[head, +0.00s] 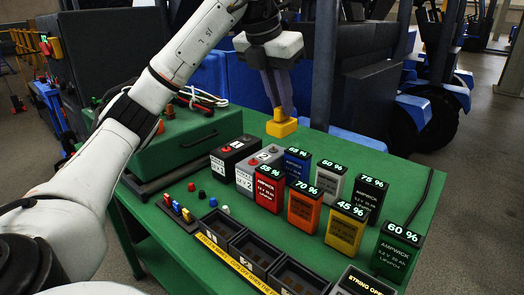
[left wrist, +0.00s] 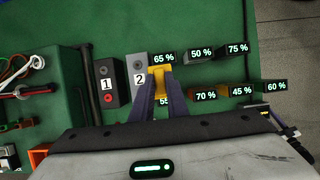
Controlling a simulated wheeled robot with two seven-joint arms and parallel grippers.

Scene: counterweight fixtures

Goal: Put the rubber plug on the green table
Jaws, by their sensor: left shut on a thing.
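My left gripper (head: 282,112) is shut on a yellow stepped block (head: 282,127), which looks like the rubber plug. The gripper points down and holds the block in the air above the far edge of the green table (head: 408,172). In the left wrist view, the two dark fingers of the left gripper (left wrist: 160,88) meet on the yellow block (left wrist: 160,70). From there the block covers part of the view near the battery marked 65 %. My right gripper is not in view.
Several upright batteries with percent labels, such as an orange one (head: 304,208), crowd the table's right half. Empty black bins (head: 250,252) line the front. A green case (head: 190,145) stands at the left. Small coloured caps (head: 202,194) lie before it. Bare tabletop shows near the right edge.

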